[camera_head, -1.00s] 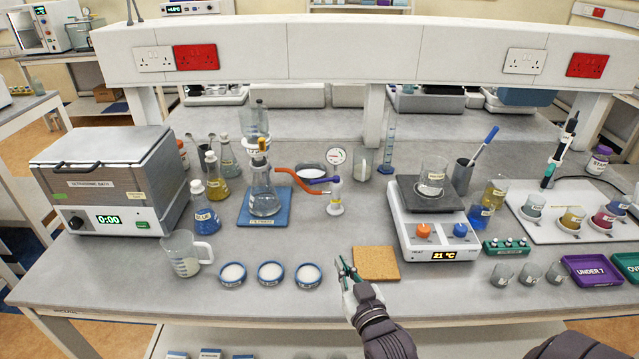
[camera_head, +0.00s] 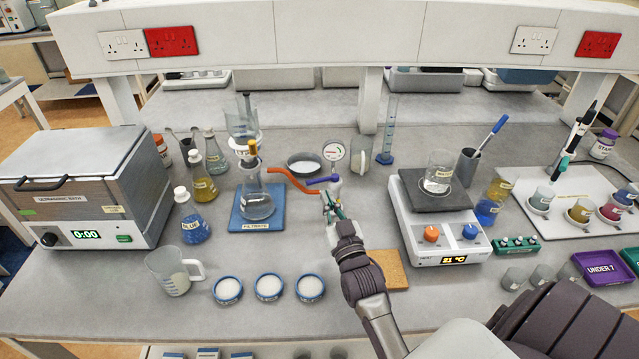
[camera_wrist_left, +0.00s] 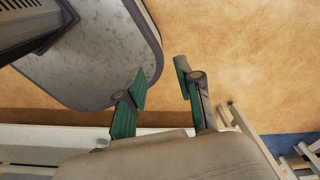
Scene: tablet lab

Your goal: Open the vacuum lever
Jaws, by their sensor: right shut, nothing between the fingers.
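The vacuum lever is a purple bar (camera_head: 321,180) on a small upright valve, with a round gauge (camera_head: 333,151) just behind it. In the head view it points left, above an orange hose (camera_head: 288,177) that runs to the filter flask (camera_head: 257,203). My right gripper (camera_head: 331,205) is shut and empty, just in front of and below the lever, hiding most of the valve body. I cannot tell whether it touches the valve. My left gripper (camera_wrist_left: 163,80) shows only in the left wrist view, open and empty above the floor.
An ultrasonic bath (camera_head: 85,195) stands at the left and a hot plate with a beaker (camera_head: 438,170) at the right. A measuring cylinder (camera_head: 387,140) stands behind.

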